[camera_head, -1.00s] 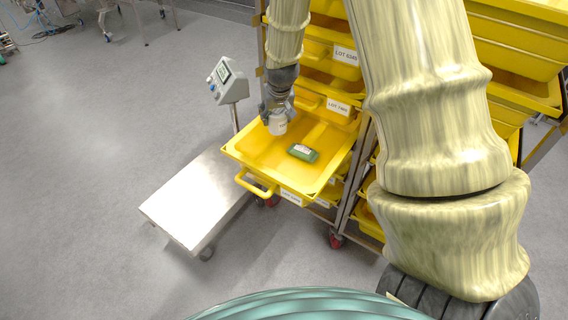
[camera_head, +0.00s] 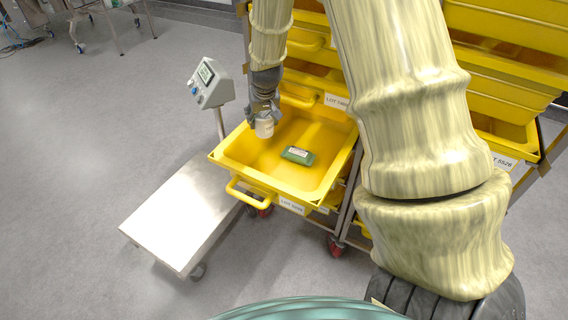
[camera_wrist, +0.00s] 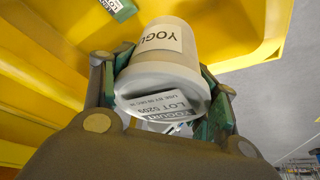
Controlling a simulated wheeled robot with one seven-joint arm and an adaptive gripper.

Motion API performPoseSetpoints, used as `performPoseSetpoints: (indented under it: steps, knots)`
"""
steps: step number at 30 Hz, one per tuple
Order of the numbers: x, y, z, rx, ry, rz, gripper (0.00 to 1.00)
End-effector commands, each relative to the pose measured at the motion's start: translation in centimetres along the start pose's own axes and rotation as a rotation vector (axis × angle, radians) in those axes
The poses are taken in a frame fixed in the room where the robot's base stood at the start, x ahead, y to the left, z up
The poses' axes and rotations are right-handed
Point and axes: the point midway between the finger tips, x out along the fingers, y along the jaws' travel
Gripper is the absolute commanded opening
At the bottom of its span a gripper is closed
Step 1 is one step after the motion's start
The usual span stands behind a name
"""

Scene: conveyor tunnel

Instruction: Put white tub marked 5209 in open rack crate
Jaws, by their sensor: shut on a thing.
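The white tub (camera_head: 265,127) is held in my gripper (camera_head: 263,113) above the left back part of the open yellow rack crate (camera_head: 232,168). In the wrist view the tub (camera_wrist: 163,75) sits between my gripper's fingers (camera_wrist: 160,90). The crate is pulled out of the rack like a drawer. A green labelled package (camera_head: 298,155) lies on its floor, to the right of the tub. Whether the tub touches the crate floor I cannot tell.
A platform scale (camera_head: 180,215) with a display head (camera_head: 207,82) on a post stands left of the crate. Stacked yellow rack crates (camera_head: 500,95) with lot labels fill the back and right. Grey floor (camera_head: 70,160) is clear at the left.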

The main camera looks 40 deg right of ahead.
Motion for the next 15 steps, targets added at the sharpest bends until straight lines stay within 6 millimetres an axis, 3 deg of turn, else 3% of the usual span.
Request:
performPoseSetpoints:
  steps: [1, 3, 15]
  knots:
    - [1.9, -0.1, 0.8, -0.001, 0.001, 0.000, 0.03]
    - [3.1, -0.1, 1.2, -0.002, 0.001, -0.001, 0.03]
    - [8.8, -0.2, 3.6, -0.002, 0.001, -0.001, 0.03]
